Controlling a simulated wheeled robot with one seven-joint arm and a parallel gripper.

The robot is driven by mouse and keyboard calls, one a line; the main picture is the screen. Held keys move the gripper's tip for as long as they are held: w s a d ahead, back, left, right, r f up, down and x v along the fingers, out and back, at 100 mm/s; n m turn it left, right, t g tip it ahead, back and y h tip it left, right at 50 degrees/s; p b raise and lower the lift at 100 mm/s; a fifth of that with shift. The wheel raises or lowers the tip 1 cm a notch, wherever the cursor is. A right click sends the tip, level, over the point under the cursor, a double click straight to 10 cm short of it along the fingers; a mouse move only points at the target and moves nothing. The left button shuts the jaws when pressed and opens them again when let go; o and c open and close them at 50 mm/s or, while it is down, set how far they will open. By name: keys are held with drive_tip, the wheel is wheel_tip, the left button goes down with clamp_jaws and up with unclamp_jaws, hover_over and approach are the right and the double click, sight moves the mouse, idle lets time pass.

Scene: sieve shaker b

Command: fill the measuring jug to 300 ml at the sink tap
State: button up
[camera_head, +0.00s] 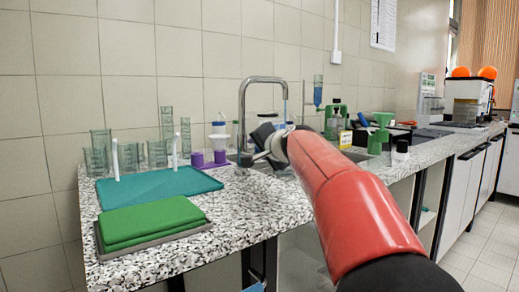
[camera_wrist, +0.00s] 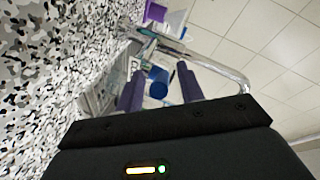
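The metal sink tap (camera_head: 243,105) arches over the sink at the back of the counter, and its curved pipe also shows in the wrist view (camera_wrist: 236,80). A thin pale blue streak, perhaps water, shows below the spout end. My gripper (camera_head: 262,143) is beside the tap's base. In the wrist view my gripper (camera_wrist: 160,88) has its two dark fingers apart, with a small blue knob (camera_wrist: 158,84) between them and gaps showing on both sides. A pale shape shows behind the gripper under the spout. I cannot tell if it is the measuring jug; my gripper and arm hide most of the sink.
Several clear glass vessels (camera_head: 157,153) stand behind a teal tray (camera_head: 150,185). Folded green cloths (camera_head: 150,222) lie at the front left. Purple-based items (camera_head: 218,157) stand left of the tap. The speckled counter (camera_head: 250,205) is clear in front.

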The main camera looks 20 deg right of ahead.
drive_tip(key=b+v, duration=0.1)
drive_tip(key=v, duration=0.6)
drive_tip(key=shift+s+b, duration=0.4)
drive_tip(key=shift+r, duration=0.1)
idle(6.8)
